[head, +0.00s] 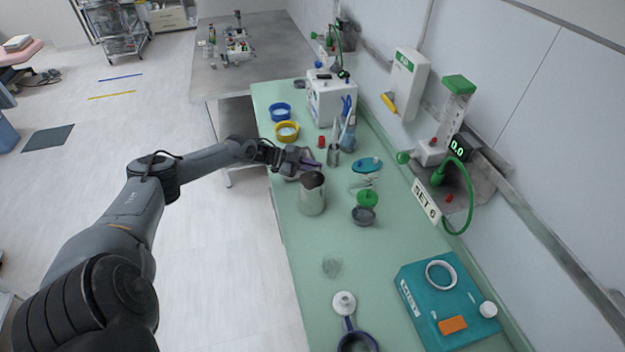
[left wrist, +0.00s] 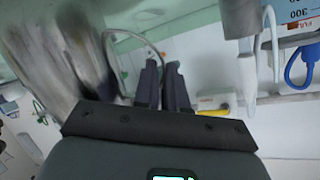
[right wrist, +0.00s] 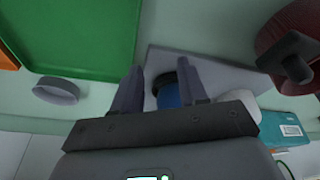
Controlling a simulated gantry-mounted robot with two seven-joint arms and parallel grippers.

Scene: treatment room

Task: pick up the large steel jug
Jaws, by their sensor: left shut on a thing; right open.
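The large steel jug (head: 312,198) is a grey metal cylinder upright at the left side of the green counter. My left gripper (head: 311,164) is just behind its rim in the head view. In the left wrist view the jug (left wrist: 85,60) is a blurred metal wall at left, with a thin curved handle (left wrist: 135,37) reaching the fingers. The left fingers (left wrist: 163,78) are close together, shut on the handle; the exact contact is hard to see. I cannot tell whether the jug's base touches the counter. My right gripper (right wrist: 163,88) is open and outside the head view.
A small steel cup (head: 333,156) stands behind the jug. Green and grey round pots (head: 366,203) are to its right. A teal case (head: 420,292) is at front right. The right wrist view shows a green tray (right wrist: 75,40).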

